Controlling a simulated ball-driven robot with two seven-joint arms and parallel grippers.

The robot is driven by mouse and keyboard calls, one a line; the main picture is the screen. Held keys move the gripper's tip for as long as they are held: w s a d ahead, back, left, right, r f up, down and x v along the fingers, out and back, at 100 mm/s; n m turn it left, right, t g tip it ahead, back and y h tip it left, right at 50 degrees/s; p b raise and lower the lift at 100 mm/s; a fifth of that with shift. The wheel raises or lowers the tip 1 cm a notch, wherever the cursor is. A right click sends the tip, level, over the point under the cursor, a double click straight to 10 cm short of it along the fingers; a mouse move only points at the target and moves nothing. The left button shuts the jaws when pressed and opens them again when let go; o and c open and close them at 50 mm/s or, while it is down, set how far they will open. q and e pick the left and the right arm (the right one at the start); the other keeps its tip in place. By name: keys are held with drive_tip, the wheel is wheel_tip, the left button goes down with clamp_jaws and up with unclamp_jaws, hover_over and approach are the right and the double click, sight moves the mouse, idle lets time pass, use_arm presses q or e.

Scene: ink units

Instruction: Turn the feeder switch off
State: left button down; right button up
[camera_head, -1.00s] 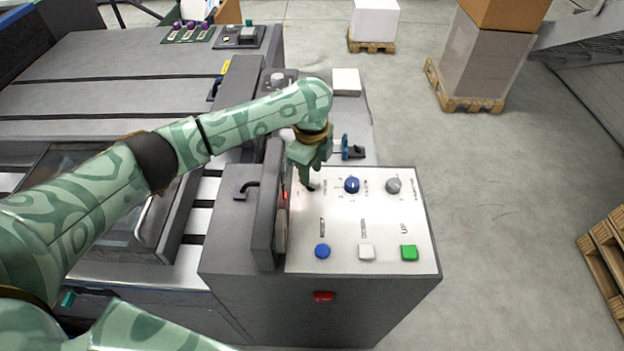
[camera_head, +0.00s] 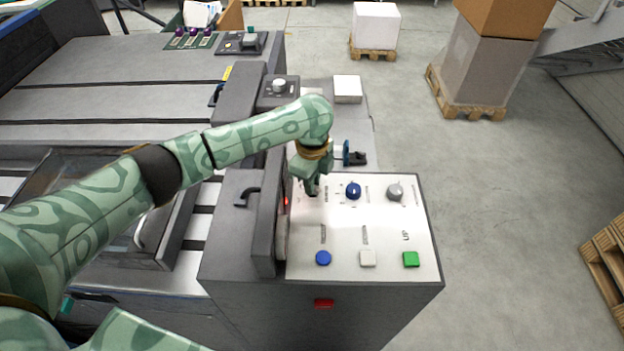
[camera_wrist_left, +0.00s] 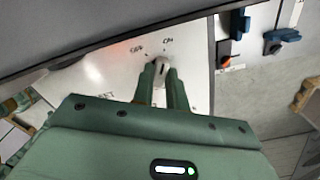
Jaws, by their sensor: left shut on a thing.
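The feeder switch is a small pale grey knob (camera_wrist_left: 161,68) on the white control panel (camera_wrist_left: 112,75). In the left wrist view, the labels OFF and ON stand beyond it, OFF to the left and ON to the right. My left gripper (camera_wrist_left: 163,78) is shut on this knob, one green finger on each side. A dark mark shows on the knob, but I cannot tell which label it points to. In the head view, my left gripper (camera_head: 312,189) points down at the panel's upper left corner and hides the knob. My right gripper is not in view.
Right of my gripper on the panel are a blue knob (camera_head: 353,191) and a grey knob (camera_head: 394,191). Blue (camera_head: 323,258), white (camera_head: 367,258) and green (camera_head: 411,259) buttons line its near side. A dark upright guard (camera_head: 267,222) stands close on the left.

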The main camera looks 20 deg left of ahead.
use_arm(q)
drive_tip(key=n+p, duration=0.2)
drive_tip(key=p, duration=0.1)
drive_tip(key=n+p, duration=0.2)
drive_tip(key=p, duration=0.1)
drive_tip(key=n+p, duration=0.3)
drive_tip(key=p, duration=0.1)
drive_tip(key=shift+s+d+r, duration=0.1)
drive_tip(key=shift+r, duration=0.15)
drive_tip(key=shift+f+n+p, duration=0.1)
drive_tip(key=shift+n+p, duration=0.7)
drive_tip(key=shift+n, duration=0.4)
drive_tip(key=shift+f+n+p, duration=0.1)
drive_tip(key=shift+n+p, duration=0.4)
drive_tip(key=shift+n, duration=0.6)
drive_tip(key=c, duration=1.4)
unclamp_jaws()
